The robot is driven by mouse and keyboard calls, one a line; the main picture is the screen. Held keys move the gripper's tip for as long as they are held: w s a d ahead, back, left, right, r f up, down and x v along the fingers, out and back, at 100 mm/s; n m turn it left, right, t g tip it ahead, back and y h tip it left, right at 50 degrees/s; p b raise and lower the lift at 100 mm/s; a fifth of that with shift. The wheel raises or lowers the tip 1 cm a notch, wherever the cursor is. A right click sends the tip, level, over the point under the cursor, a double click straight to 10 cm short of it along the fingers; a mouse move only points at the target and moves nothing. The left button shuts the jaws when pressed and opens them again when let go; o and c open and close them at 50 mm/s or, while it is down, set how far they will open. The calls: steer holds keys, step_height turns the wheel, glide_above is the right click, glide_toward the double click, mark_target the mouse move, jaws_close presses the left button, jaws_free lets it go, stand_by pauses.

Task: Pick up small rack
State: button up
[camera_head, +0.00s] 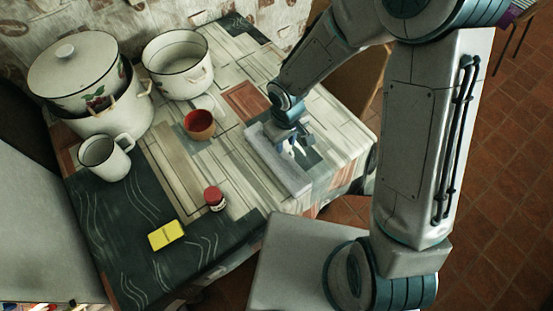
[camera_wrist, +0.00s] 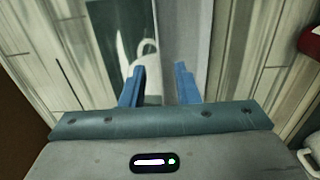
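The small rack (camera_head: 264,150) appears to be the long pale grey, tray-like piece lying near the right edge of the table in the head view. In the wrist view, a long grey strip (camera_wrist: 184,30), which looks like part of it, runs away from me between and beyond the fingers. My gripper (camera_head: 292,147) is pointed down at the rack's far part, partly covering it. In the wrist view the two blue fingers of my gripper (camera_wrist: 159,85) are apart, with the strip's left edge between them. I cannot tell whether they touch it.
A white mug (camera_head: 104,158), a lidded pot (camera_head: 77,72) and an open pot (camera_head: 178,65) are farther left.

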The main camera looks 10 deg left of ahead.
mark_target(284, 157)
steer(key=shift+w+f, duration=0.1)
steer(key=shift+f, duration=2.8)
jaws_close()
